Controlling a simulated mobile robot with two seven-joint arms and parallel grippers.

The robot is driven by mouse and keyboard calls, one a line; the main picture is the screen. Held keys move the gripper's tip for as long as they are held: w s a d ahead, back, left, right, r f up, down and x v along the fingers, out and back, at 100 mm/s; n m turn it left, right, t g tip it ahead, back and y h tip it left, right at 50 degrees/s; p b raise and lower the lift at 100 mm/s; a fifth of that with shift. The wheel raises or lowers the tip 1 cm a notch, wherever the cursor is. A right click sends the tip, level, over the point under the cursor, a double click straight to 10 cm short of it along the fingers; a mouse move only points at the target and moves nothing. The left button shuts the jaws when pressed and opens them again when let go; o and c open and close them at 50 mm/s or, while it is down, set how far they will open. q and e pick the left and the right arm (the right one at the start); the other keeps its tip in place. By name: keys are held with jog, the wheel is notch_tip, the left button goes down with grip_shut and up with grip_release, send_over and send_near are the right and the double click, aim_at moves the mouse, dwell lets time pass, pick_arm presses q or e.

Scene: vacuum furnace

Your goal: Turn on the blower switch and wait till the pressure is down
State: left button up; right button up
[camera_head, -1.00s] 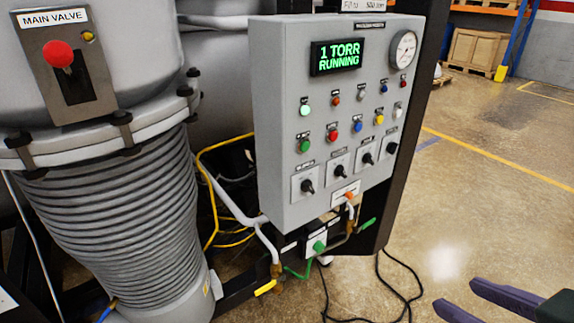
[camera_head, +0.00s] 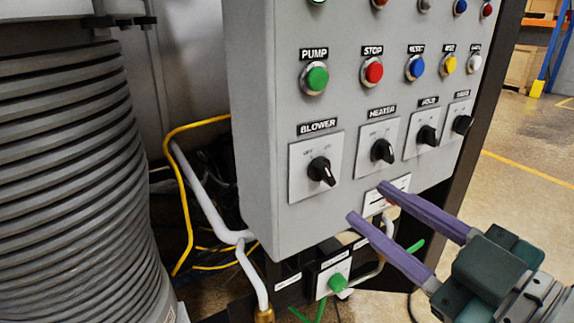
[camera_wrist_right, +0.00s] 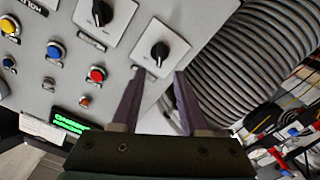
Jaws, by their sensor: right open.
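The blower switch (camera_head: 320,171) is a black rotary knob on a white plate at the lower left of the grey control panel. Its handle slants toward the lower right. My right gripper (camera_head: 367,201) has two purple fingers, open and empty, right of and below the blower knob and apart from it. In the wrist view, upside down, the blower knob (camera_wrist_right: 160,52) shows just beyond the gap between the open fingertips (camera_wrist_right: 160,76). The green display (camera_wrist_right: 72,122) is partly cut off there and its text is hard to read. My left gripper is not in view.
The heater knob (camera_head: 383,150) sits right of the blower knob, with more knobs beyond. Push buttons, including green pump (camera_head: 315,79) and red stop (camera_head: 373,71), are above. A green valve knob (camera_head: 338,283) is below the panel. Ribbed bellows (camera_head: 75,190) stand at left.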

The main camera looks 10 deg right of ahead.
aim_at(329, 175)
jog(key=x, duration=0.7)
jog(key=shift+w, duration=0.25)
grip_shut()
dwell(0.3)
